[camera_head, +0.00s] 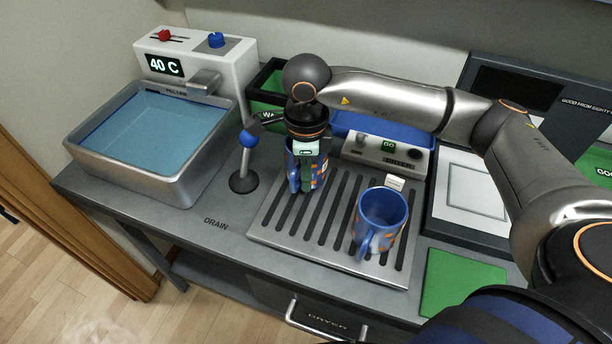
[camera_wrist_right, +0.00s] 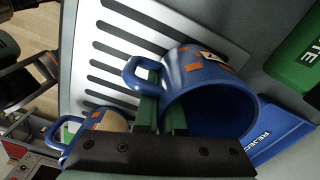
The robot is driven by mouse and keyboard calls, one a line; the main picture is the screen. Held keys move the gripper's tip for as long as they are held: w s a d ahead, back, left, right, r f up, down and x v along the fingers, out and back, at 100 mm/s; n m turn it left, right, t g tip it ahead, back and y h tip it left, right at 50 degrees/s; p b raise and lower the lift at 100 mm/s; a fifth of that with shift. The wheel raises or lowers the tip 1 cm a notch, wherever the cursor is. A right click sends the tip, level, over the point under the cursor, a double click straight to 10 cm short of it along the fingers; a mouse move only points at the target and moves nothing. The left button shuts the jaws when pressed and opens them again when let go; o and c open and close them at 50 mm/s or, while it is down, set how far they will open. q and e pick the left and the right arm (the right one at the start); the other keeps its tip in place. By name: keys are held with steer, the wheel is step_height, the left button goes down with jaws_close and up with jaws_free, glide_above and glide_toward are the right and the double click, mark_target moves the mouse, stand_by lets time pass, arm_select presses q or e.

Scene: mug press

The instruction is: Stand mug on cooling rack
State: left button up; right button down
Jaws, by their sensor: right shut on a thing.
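The cooling rack is the slotted grey plate (camera_head: 328,238) on the counter. My right gripper (camera_head: 306,150) is shut on a blue mug with orange patches (camera_head: 294,172), over the rack's back left part. In the right wrist view the gripper (camera_wrist_right: 160,112) pinches this mug's wall (camera_wrist_right: 200,68) near its handle, with the open mouth facing the camera. The mug looks upright; I cannot tell whether its base touches the rack. A second blue and orange mug (camera_head: 380,222) stands upright on the rack's right part, and also shows in the wrist view (camera_wrist_right: 62,135). My left gripper is out of view.
A water basin (camera_head: 180,175) with a 40 C display stands at left. A post with a blue ball (camera_head: 247,140) is close beside the held mug. Behind are a dark green bin (camera_head: 268,84), a blue bin (camera_head: 372,128) and a control box (camera_head: 385,152). A green mat (camera_head: 462,283) lies at right.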

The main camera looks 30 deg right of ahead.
steer(key=shift+f, duration=0.45)
steer(key=shift+f, duration=0.1)
steer(key=c, duration=1.5)
jaws_free()
steer(key=shift+f, duration=0.15)
steer(key=o, duration=0.5)
step_height(320, 180, up, 12)
steer(key=shift+r+b, duration=0.25)
steer(key=shift+b, duration=0.15)
